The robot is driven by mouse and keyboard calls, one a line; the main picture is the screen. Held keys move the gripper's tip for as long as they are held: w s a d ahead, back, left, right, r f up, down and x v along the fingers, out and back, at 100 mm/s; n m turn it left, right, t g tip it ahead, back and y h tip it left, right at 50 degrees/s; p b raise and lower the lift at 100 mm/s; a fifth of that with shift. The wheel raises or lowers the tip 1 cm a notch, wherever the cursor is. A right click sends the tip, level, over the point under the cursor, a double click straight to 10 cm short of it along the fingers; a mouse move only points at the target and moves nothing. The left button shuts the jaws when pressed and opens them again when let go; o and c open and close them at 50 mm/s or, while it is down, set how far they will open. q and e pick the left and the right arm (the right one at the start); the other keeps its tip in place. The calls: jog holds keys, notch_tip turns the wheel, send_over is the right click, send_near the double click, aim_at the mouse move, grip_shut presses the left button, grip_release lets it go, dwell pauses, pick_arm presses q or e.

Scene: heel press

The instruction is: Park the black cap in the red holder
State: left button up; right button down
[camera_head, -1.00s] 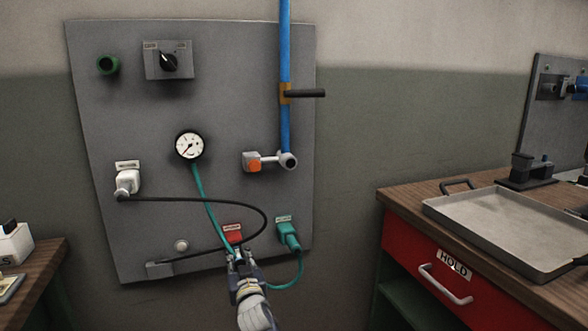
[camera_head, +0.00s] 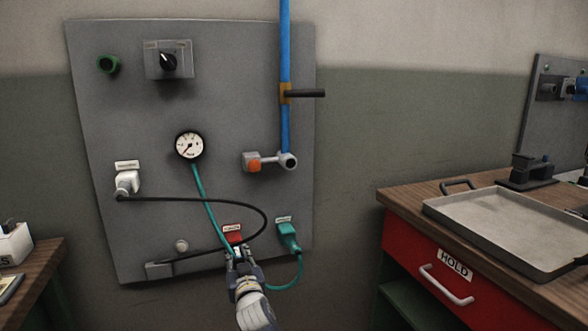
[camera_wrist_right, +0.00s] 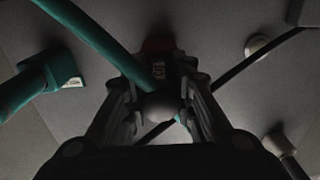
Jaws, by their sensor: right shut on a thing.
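The red holder (camera_head: 232,238) is low on the grey wall panel and has a small label above it. In the right wrist view the holder (camera_wrist_right: 157,45) shows dark red just beyond the fingers. My right gripper (camera_head: 238,254) is at the holder's lower edge. It is shut on a rounded dark piece, which I take for the black cap (camera_wrist_right: 161,106). Dim light and the fingers hide most of the cap. I cannot tell whether it touches the holder. My left gripper is not in view.
A green hose (camera_head: 207,208) runs from the gauge (camera_head: 189,145) down past my right gripper to a green connector (camera_head: 289,236). A black cable (camera_head: 225,200) loops around the holder area.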

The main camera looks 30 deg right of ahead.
jog(key=c, duration=1.3)
grip_release()
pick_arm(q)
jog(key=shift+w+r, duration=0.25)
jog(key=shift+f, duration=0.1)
pick_arm(e)
jog(key=shift+s, duration=0.15)
